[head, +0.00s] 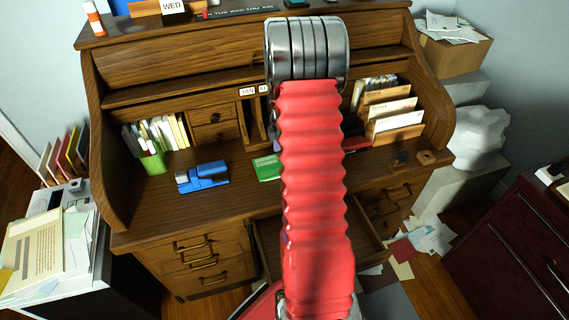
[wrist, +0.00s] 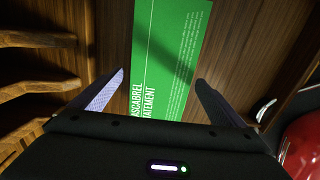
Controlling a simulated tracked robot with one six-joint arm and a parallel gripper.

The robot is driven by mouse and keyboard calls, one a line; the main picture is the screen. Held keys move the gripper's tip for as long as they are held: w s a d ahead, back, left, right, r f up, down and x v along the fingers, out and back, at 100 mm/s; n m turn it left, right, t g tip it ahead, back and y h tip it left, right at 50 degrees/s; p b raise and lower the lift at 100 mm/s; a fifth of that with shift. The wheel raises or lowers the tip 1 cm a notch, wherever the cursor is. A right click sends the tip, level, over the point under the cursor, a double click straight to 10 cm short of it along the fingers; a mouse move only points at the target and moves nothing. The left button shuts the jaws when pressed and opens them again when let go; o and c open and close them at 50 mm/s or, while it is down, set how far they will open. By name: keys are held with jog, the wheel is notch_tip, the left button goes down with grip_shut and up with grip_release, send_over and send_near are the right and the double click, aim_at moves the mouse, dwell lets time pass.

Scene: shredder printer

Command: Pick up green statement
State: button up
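The green statement (head: 267,167) lies flat on the wooden desk top in the head view, partly hidden behind my red arm. In the wrist view the green statement (wrist: 168,58) shows white lettering and lies between and beyond my fingers. My gripper (wrist: 160,88) is open, with one finger on each side of the paper and nothing held. In the head view my gripper is hidden behind my arm. I cannot tell how high the fingertips are above the desk.
Wooden dividers (wrist: 35,75) rise at the left of the wrist view. An open drawer (head: 262,240) juts out below.

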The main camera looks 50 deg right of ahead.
jog(key=c, duration=0.9)
notch_tip(320, 180, up, 10)
dwell(0.4)
dwell(0.4)
